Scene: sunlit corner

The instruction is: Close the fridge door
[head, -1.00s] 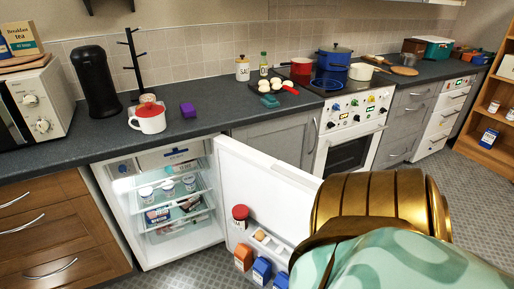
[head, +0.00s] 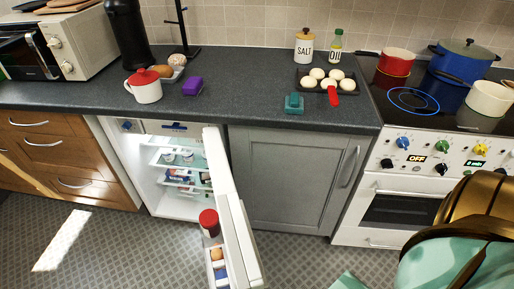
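The fridge door (head: 230,195) stands open, swung out into the room from the right side of the fridge (head: 180,180) under the counter. Its inner shelves hold a red-lidded jar (head: 209,222) and other items. The lit fridge inside shows shelves with pots and packets. A gold and mint-green part of my own arm fills the lower right of the head view, to the right of the door and apart from it. Neither gripper's fingers show.
The grey cupboard (head: 290,180) and white oven (head: 410,190) are right of the fridge. Wooden drawers (head: 60,150) stand left. The counter (head: 240,110) holds a red-lidded jug (head: 145,86) and an egg tray (head: 329,84). Tiled floor (head: 120,250) is free in front of the fridge.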

